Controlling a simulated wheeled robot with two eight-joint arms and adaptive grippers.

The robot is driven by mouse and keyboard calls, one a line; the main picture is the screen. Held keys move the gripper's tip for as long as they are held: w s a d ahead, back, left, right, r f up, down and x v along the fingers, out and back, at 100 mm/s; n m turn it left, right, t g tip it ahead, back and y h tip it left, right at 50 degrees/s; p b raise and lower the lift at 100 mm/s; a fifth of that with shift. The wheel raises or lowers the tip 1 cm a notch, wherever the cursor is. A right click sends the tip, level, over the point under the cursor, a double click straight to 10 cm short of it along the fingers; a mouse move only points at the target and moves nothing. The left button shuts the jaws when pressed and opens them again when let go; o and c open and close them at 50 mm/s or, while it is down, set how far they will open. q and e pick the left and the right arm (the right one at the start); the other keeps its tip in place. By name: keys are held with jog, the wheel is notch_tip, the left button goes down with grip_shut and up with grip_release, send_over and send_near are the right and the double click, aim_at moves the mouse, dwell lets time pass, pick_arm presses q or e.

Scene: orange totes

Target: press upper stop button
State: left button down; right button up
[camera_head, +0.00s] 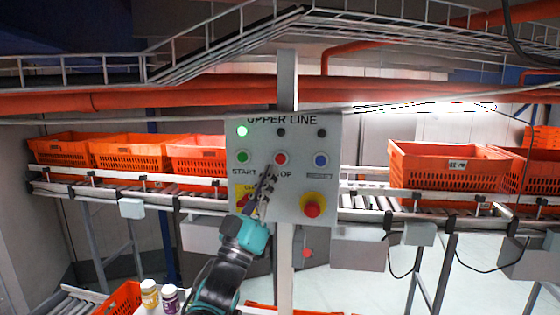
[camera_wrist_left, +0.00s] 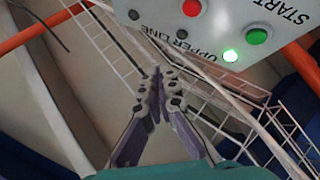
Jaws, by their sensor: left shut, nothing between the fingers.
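A light grey control panel (camera_head: 260,215) marked UPPER LINE stands upright on a post in the middle of the head view. Its red stop button (camera_head: 281,158) sits between a green start button (camera_head: 243,156) and a blue button (camera_head: 320,159). The red button also shows at the top edge of the left wrist view (camera_wrist_left: 192,7). My left gripper (camera_head: 270,170) is shut and empty, its tips just below the red button in the head view. It covers part of the STOP label. I cannot tell whether the tips touch the panel. My right gripper is not in view.
A red emergency button (camera_head: 312,207) on a yellow base is at the panel's lower right. A green lamp (camera_head: 242,131) is lit. Orange totes (camera_head: 440,170) stand on the conveyor behind. Two small bottles (camera_head: 150,294) are at the lower left. A wire cable tray (camera_head: 110,71) runs above.

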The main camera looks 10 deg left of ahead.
pick_arm(q)
jog(key=b, duration=0.1)
send_near(285, 146)
notch_tip(285, 146, up, 3)
jog(key=shift+w+d+f, duration=0.1)
jog(key=shift+w+d, duration=0.35)
jog(key=shift+w, duration=0.35)
dwell(0.8)
jog(key=shift+w, duration=0.4)
jog(key=shift+w+a, duration=0.1)
jog(key=shift+w, duration=0.3)
dwell(0.7)
jog(key=shift+s, duration=0.85)
